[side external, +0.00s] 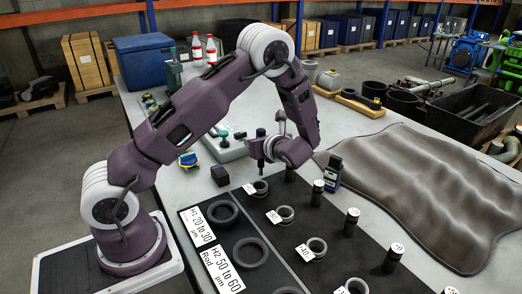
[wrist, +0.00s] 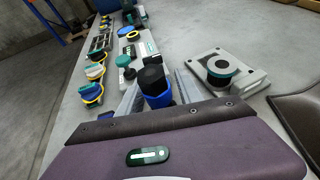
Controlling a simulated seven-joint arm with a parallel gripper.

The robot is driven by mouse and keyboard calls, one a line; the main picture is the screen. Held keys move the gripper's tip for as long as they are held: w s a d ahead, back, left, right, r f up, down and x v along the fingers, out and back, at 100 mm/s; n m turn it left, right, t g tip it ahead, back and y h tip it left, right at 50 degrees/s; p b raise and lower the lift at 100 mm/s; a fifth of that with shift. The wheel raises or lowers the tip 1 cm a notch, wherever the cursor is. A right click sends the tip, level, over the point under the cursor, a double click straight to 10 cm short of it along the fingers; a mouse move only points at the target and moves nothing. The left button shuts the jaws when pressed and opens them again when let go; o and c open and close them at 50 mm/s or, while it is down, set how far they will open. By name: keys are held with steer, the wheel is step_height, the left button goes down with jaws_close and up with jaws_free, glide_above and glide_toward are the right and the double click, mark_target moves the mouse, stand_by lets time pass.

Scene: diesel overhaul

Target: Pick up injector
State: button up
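My gripper (side external: 264,152) is low over the table at the edge of the black mat. A slim upright part with a dark top (side external: 261,133) is at its fingertips; it looks like the injector, though no label is readable. In the wrist view a cylinder with a black cap and blue body (wrist: 153,82) stands between the two grey fingers (wrist: 157,92). The fingers appear close against both its sides. Its lower end is hidden behind my gripper body in the wrist view.
The black mat (side external: 222,190) holds dark rings, labelled metal rings and capped cylinders. A grey cloth cover (side external: 420,190) fills the right side. A pale flat device (wrist: 214,72) lies beyond the fingers.

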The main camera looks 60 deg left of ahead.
jaws_close()
steer(key=shift+r, duration=0.1)
